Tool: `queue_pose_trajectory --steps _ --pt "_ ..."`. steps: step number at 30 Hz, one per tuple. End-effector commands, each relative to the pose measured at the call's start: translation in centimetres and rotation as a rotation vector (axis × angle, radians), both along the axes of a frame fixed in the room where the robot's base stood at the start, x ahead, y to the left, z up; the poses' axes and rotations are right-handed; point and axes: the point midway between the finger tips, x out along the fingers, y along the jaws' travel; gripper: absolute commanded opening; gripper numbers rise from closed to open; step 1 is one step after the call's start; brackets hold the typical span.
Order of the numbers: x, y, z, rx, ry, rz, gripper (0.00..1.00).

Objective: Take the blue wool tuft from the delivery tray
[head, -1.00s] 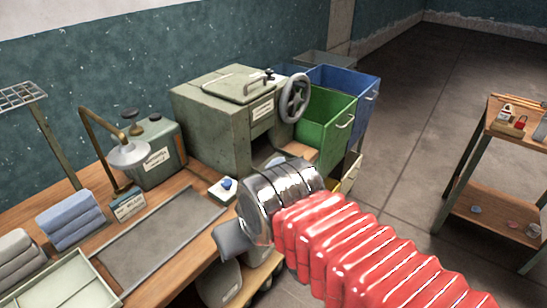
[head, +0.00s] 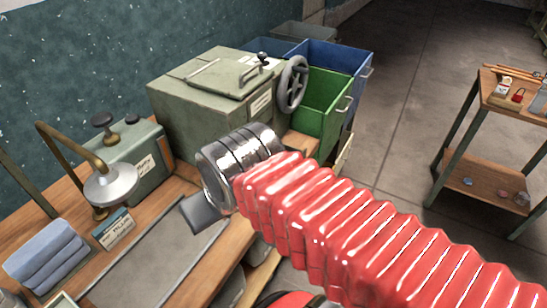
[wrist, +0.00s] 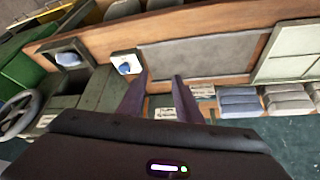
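In the wrist view a small blue tuft (wrist: 124,68) lies on a small white square tray (wrist: 133,57) on the wooden bench, beside the green machine. My gripper (wrist: 160,76) is open and empty, its two dark fingers apart. The tuft is just left of the left fingertip, outside the gap, and does not appear to be touched. In the head view my gripper (head: 205,213) is over the bench and shows only partly. The tuft and its tray are hidden there behind my arm.
The green machine (head: 205,100) with a handwheel (head: 292,84) stands close behind my wrist. A pale bluish shape (wrist: 68,58) sits in its opening. A lamp (head: 110,182), a grey mat (head: 150,265) and folded blue cloths (head: 45,255) are on the bench. Green (head: 322,105) and blue bins stand beyond.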

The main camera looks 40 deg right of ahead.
Motion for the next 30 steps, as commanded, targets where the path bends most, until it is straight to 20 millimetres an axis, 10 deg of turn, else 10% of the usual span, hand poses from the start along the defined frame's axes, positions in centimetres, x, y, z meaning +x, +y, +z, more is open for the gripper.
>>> queue_pose_trajectory --steps 17,30 --pt "0.2 -0.3 -0.7 0.047 0.035 -0.059 0.5" --pt "1.9 -2.1 -5.3 0.462 0.25 -0.543 0.69"
